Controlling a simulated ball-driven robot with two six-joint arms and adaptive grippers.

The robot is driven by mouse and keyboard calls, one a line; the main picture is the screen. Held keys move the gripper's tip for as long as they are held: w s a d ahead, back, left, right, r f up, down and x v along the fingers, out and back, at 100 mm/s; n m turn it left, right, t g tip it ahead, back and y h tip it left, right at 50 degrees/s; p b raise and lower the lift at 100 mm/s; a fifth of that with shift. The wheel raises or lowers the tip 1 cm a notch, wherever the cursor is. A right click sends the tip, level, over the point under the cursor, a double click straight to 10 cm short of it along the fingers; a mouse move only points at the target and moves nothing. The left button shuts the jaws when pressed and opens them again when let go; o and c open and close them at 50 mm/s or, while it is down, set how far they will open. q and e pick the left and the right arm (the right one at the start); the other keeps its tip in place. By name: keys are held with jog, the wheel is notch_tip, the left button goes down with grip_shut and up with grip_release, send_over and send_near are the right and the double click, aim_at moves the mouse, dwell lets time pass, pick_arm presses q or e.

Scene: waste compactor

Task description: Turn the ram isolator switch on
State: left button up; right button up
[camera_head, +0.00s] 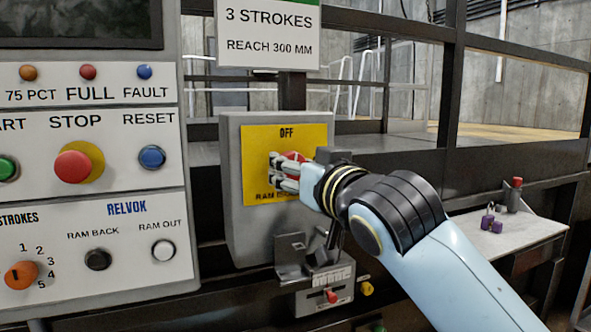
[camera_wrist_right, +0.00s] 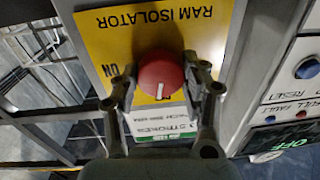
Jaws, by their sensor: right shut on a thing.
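The ram isolator is a red round knob on a yellow plate (camera_head: 258,150) fixed to a grey box (camera_head: 237,222). In the head view the plate reads OFF above the knob (camera_head: 292,156). The right wrist view shows the red knob (camera_wrist_right: 161,76) with a white mark pointing down in that picture, toward the OFF side. The word ON is at the plate's left there. My right gripper (camera_head: 274,172) is shut on the knob, with fingers on both sides (camera_wrist_right: 163,92). My fingers partly hide the knob and lettering in the head view. My left gripper is not in view.
A control panel (camera_head: 100,209) with a red stop button (camera_head: 73,166) stands to the left. A bracket with a padlock-like part (camera_head: 290,262) and a small lower switch box (camera_head: 325,296) sit below.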

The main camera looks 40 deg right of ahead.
jog(key=shift+a+f+m+h+b, duration=0.2)
jog(key=shift+m+b, duration=1.1)
jog(key=shift+m, duration=2.75)
jog(key=shift+d+r+m+h+b, duration=0.2)
jog(key=shift+m+b, duration=1.05)
jog(key=shift+m, duration=2.8)
jog(key=shift+a, duration=0.1)
jog(key=o, duration=1.1)
jog(key=shift+f, duration=0.1)
jog(key=shift+o, duration=0.2)
